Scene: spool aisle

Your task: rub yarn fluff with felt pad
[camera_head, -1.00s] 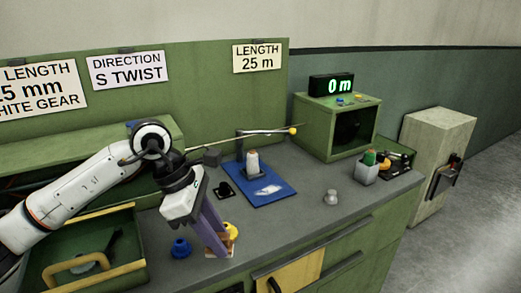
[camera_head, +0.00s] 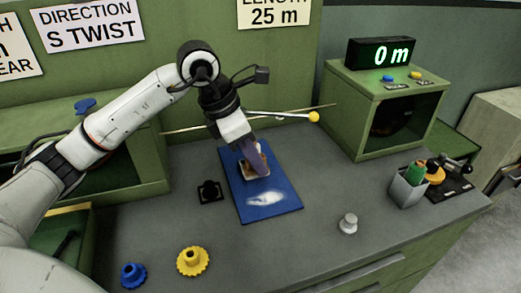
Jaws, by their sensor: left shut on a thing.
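My left gripper (camera_head: 256,164) points down over the blue mat (camera_head: 285,205) and is shut on the beige-brown felt pad (camera_head: 244,172). Its fingers hide much of the pad, and I cannot tell whether the pad touches the mat. The white yarn fluff (camera_head: 265,198) lies on the mat's front half, just in front of the pad and apart from it in the picture. My right gripper is out of view.
A yellow gear (camera_head: 192,261) and a blue gear (camera_head: 133,275) lie at the front left. A small black holder (camera_head: 209,191) is left of the mat. A grey knob (camera_head: 348,223) and a cup (camera_head: 406,190) stand right. A yellow-tipped rod (camera_head: 313,117) crosses behind my gripper.

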